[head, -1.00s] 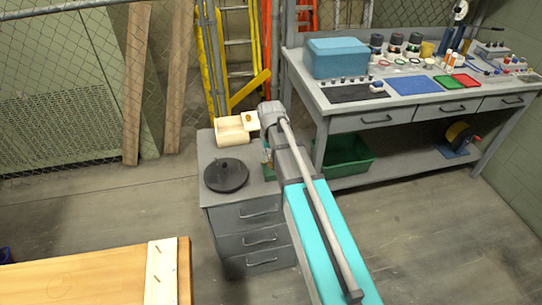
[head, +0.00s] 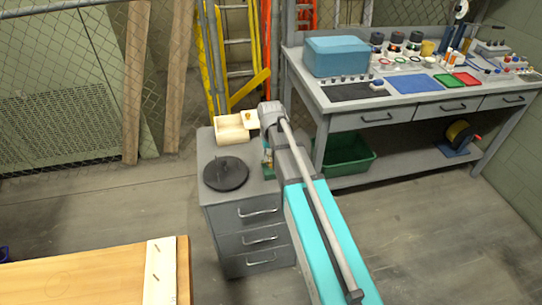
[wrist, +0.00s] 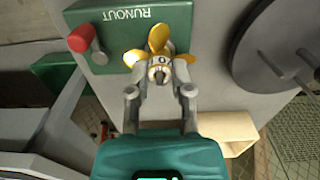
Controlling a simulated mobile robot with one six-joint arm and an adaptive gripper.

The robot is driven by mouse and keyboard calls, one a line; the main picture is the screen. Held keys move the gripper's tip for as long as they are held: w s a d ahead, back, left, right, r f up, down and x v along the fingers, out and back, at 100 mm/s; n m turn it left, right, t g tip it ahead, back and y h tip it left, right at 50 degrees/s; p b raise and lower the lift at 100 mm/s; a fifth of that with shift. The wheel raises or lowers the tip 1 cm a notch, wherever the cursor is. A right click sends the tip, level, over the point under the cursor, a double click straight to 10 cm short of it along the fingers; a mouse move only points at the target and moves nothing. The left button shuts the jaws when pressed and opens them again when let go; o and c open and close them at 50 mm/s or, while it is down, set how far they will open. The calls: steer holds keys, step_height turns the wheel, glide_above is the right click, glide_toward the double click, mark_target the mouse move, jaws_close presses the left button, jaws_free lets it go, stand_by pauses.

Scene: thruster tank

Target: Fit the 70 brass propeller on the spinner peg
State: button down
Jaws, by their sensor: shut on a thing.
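In the wrist view my gripper (wrist: 160,88) is shut on a brass propeller (wrist: 158,40), with its fingers on either side of the hub. The hub has a dark centre and part of a marking that looks like a 0. The propeller is over or at the edge of a green block (wrist: 110,25) lettered RUNOUT, with a red-ended handle (wrist: 82,38) at its left. I cannot make out the spinner peg apart from the hub, nor whether they touch. In the head view my arm hides the gripper and propeller.
A drawer cabinet (head: 243,217) carries a dark round disc (head: 226,174) and an open wooden box (head: 231,134). The disc also shows at right in the wrist view (wrist: 285,45). A grey workbench (head: 350,108) with many small items stands behind at right. A wooden table (head: 85,276) is front left.

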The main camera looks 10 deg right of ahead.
steer(key=shift+c, duration=2.2)
jaws_free()
steer(key=shift+r, duration=0.1)
